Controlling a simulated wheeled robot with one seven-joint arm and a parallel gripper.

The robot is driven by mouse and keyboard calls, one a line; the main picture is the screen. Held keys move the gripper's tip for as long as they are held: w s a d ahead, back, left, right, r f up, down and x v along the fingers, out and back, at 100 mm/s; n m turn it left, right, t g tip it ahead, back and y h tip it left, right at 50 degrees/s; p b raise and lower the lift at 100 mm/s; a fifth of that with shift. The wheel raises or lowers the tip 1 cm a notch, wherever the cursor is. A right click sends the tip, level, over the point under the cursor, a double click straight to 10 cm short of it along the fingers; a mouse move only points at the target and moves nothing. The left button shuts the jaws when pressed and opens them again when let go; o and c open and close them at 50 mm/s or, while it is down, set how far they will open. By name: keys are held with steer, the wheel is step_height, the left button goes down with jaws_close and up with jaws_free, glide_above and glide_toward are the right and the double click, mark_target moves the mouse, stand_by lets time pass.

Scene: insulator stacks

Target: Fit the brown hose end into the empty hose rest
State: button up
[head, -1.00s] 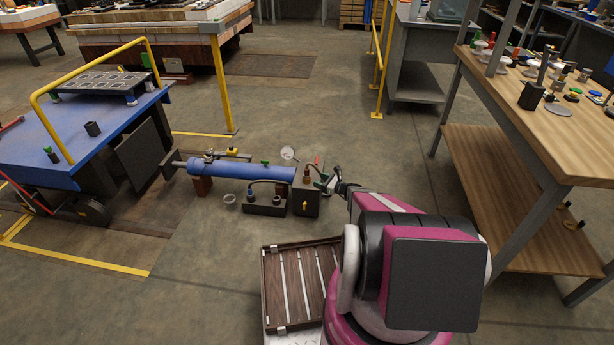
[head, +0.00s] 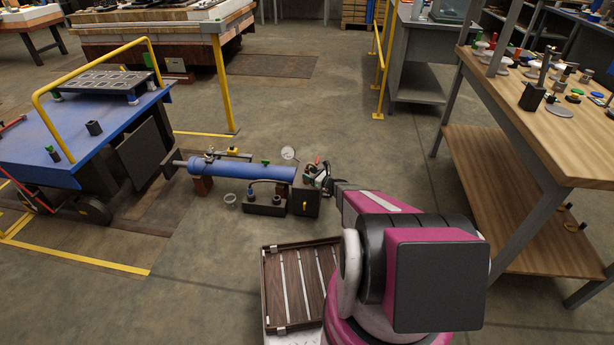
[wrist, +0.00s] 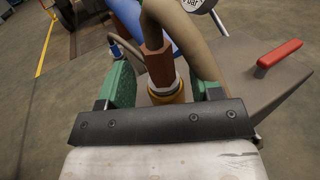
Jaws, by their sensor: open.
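The brown hose end (wrist: 157,65), a hex nut on a tan hose, stands over a brass fitting (wrist: 165,92) in the wrist view. My gripper (wrist: 164,88) is open, with one green finger on each side of the hose end and fitting; contact cannot be told. In the head view my gripper (head: 318,180) is over the dark box (head: 305,206) at the blue cylinder's end and mostly hides the hose end. The low dark hose rest (head: 264,210) stands left of that box. A blue hose end (head: 251,196) is in its left place; its right place (head: 277,198) looks empty.
A red lever (wrist: 279,56) is to the right of my gripper. A pressure gauge (head: 288,153) stands behind the blue cylinder (head: 240,170). A slatted wooden tray (head: 301,283) is in front. A workbench (head: 540,130) is at the right.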

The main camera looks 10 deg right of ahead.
steer(key=shift+x, duration=1.1)
steer(key=shift+d, duration=0.1)
jaws_close()
steer(key=shift+r, duration=0.1)
